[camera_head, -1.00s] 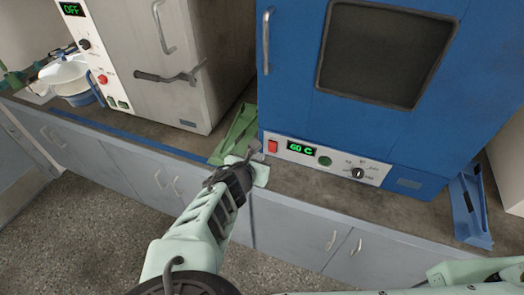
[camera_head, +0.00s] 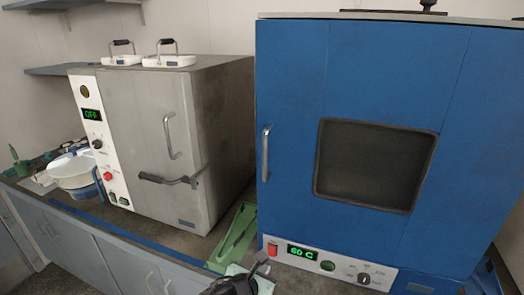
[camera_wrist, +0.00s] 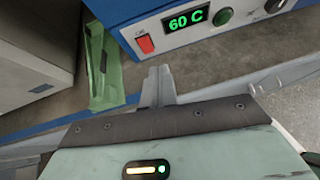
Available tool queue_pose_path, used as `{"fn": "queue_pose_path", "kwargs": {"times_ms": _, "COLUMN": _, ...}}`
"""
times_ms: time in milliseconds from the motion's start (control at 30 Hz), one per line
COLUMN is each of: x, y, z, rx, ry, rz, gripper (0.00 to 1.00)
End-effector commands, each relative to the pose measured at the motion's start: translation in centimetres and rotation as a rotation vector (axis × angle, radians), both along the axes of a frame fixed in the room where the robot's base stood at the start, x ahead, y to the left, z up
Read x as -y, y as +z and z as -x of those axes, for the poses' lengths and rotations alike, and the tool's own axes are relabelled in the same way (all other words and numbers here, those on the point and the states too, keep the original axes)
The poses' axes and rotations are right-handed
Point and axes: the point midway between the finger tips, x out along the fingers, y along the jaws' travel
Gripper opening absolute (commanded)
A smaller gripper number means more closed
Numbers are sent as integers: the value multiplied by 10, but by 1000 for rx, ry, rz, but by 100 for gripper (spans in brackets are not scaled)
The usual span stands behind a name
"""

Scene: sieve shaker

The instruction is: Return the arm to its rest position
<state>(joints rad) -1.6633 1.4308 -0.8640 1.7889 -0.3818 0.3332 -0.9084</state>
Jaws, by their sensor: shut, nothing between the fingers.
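My gripper (camera_head: 261,261) shows at the bottom edge of the head view, just in front of the blue oven's lower left corner. Most of my arm is below the picture. In the wrist view my gripper's fingers (camera_wrist: 158,84) are together with nothing between them. They point toward the counter front near the oven's red switch (camera_wrist: 145,44). The fingers look apart from the oven and from the green bracket-like piece (camera_wrist: 104,75) on the counter.
The blue oven (camera_head: 290,130) reads 60 C, door shut. Left of it stands a grey cabinet oven (camera_head: 150,120) reading OFF, its door handle jutting forward. The green piece (camera_head: 233,238) lies between them. A white bowl (camera_head: 72,170) sits far left. A blue bracket (camera_head: 487,278) stands at right.

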Motion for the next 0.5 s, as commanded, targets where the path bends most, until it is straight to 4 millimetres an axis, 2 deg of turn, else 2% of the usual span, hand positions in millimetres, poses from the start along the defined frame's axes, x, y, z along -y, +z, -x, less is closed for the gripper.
{"fn": "queue_pose_path", "kwargs": {"times_ms": 100, "x": 37, "y": -10, "z": 13, "rx": -78, "ry": -229, "rz": -150, "gripper": 0}}
{"fn": "queue_pose_path", "kwargs": {"times_ms": 200, "x": 61, "y": -14, "z": 35, "rx": -146, "ry": -451, "rz": -292, "gripper": 0}}
{"fn": "queue_pose_path", "kwargs": {"times_ms": 367, "x": 80, "y": -4, "z": 75, "rx": -240, "ry": -775, "rz": -499, "gripper": 0}}
{"fn": "queue_pose_path", "kwargs": {"times_ms": 500, "x": 84, "y": 21, "z": 108, "rx": -303, "ry": -1024, "rz": -658, "gripper": 0}}
